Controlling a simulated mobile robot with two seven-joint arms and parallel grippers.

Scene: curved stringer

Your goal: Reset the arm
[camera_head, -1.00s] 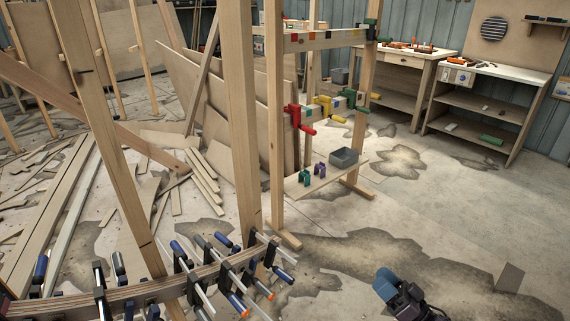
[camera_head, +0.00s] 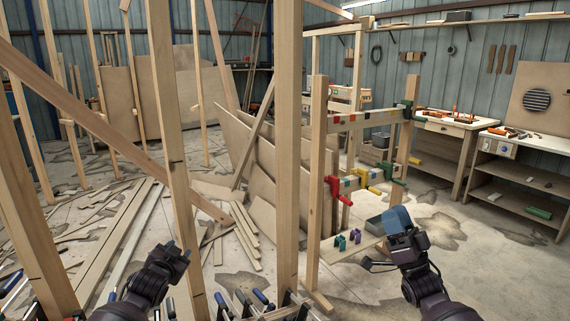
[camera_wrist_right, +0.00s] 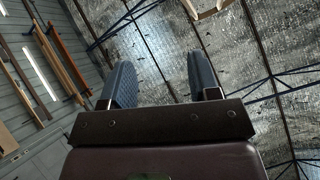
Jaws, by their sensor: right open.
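My right gripper (camera_head: 398,220) is raised at the lower right of the head view, with its blue fingers pointing up. In the right wrist view, its two blue fingers (camera_wrist_right: 161,80) stand apart with nothing between them, and the roof and wall show beyond. My left gripper (camera_head: 177,254) is at the lower left of the head view, dark and small, near an upright wooden post. Its finger gap cannot be made out.
Wooden posts (camera_head: 288,130) stand close in front. Several clamps (camera_head: 240,300) sit along the bottom edge. A wooden rack (camera_head: 318,170) holds a red clamp (camera_head: 336,190) and others. Workbenches (camera_head: 448,130) stand at the right; floor between is open.

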